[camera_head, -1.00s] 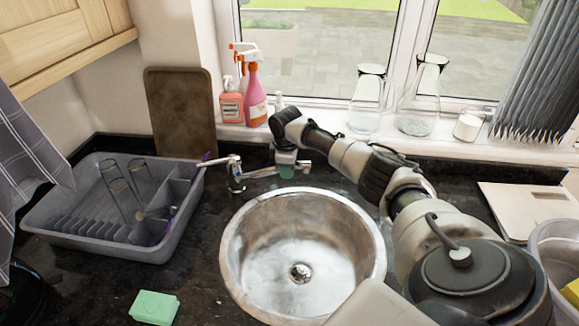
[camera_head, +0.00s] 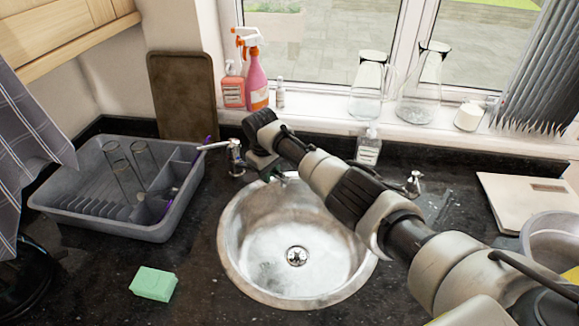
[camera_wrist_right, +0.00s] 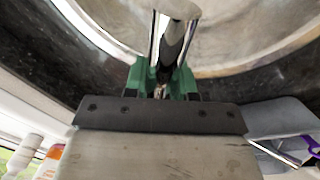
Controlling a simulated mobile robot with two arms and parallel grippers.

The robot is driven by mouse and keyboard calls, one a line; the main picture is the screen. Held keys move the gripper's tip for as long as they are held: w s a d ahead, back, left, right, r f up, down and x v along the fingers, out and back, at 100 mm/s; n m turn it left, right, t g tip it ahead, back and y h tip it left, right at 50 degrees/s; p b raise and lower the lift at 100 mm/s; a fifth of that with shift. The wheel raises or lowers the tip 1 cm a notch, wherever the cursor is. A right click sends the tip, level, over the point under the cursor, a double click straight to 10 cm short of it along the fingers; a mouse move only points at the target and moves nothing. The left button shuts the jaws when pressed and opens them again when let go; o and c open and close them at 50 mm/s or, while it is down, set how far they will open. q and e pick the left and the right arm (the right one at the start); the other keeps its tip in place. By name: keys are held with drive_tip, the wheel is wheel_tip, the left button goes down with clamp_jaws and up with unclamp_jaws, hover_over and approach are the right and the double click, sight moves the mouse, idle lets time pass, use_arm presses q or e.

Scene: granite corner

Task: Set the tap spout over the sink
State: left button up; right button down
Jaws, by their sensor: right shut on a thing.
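The round steel sink (camera_head: 245,262) is set in the dark counter, with a drain at its middle. My right gripper (camera_head: 279,174) is at the sink's back rim, reached by my arm from the right. In the right wrist view its green fingers (camera_wrist_right: 161,82) are shut on the chrome tap spout (camera_wrist_right: 176,9). The spout extends across the sink's rim in that view, with the bowl behind it. In the head view the spout is mostly hidden by my gripper and arm. A chrome tap handle (camera_head: 236,158) stands left of the gripper, another (camera_head: 413,183) to the right.
A grey dish rack (camera_head: 75,218) with glasses stands left. A green sponge (camera_head: 153,283) lies front left. Spray bottles (camera_head: 257,80) and glass jugs (camera_head: 368,90) line the sill. A clear bottle (camera_head: 369,147) stands behind my arm. A scale (camera_head: 530,205) lies right.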

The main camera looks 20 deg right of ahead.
drive_tip(key=shift+s+a+r+m, duration=0.1)
drive_tip(key=shift+s+a+m, duration=0.05)
drive_tip(key=shift+a+m, duration=0.3)
drive_tip(key=c, duration=0.9)
unclamp_jaws()
drive_tip(key=r, duration=0.3)
drive_tip(key=r+b, duration=0.1)
drive_tip(key=r, duration=0.3)
drive_tip(key=a+r, duration=0.1)
drive_tip(key=r, duration=0.2)
drive_tip(key=shift+s+r, duration=0.15)
drive_tip(key=shift+r, duration=0.15)
